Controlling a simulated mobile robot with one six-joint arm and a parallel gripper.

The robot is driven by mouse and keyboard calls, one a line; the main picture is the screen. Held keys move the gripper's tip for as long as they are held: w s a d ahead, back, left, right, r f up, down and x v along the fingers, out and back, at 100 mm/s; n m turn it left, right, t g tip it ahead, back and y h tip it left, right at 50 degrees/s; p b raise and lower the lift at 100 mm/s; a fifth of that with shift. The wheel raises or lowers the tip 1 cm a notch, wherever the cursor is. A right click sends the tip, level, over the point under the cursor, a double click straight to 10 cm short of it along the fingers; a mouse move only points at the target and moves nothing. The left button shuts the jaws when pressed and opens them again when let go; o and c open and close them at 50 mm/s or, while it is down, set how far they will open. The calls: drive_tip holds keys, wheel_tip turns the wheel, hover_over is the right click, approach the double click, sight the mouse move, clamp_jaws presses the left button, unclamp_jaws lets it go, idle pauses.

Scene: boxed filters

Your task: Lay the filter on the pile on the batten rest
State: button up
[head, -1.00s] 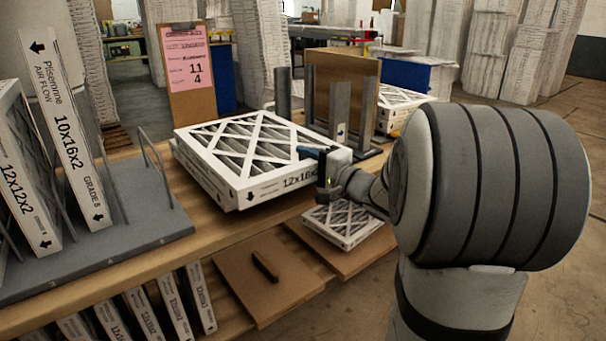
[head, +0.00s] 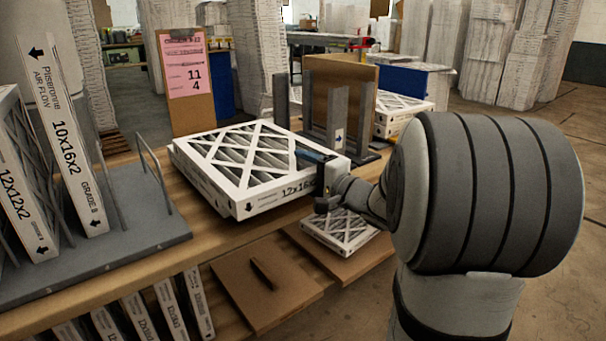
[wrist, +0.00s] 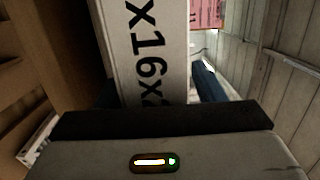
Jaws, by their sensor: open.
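A white-framed pleated filter (head: 262,160) marked 12x16 lies flat on the wooden bench, with a lower layer showing under its left edge. I cannot tell how many filters are in this pile, and any battens under it are hidden. My gripper (head: 318,180) is at the filter's right front corner, one blue-tipped finger above its top edge and the other below in front. The jaws are open, around or close to the frame; contact is unclear. In the wrist view the filter's printed side (wrist: 150,50) rises beyond the dark finger.
Grey upright posts (head: 338,115) and a brown board stand behind the filter. A clipboard with a pink sheet (head: 185,65) stands at the back. A grey rack (head: 140,225) holds upright filters at left. A smaller filter (head: 340,232) lies on a lower board at right.

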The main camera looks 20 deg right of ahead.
drive_tip(key=p+v, duration=0.3)
drive_tip(key=v, duration=0.9)
drive_tip(key=shift+r, duration=0.1)
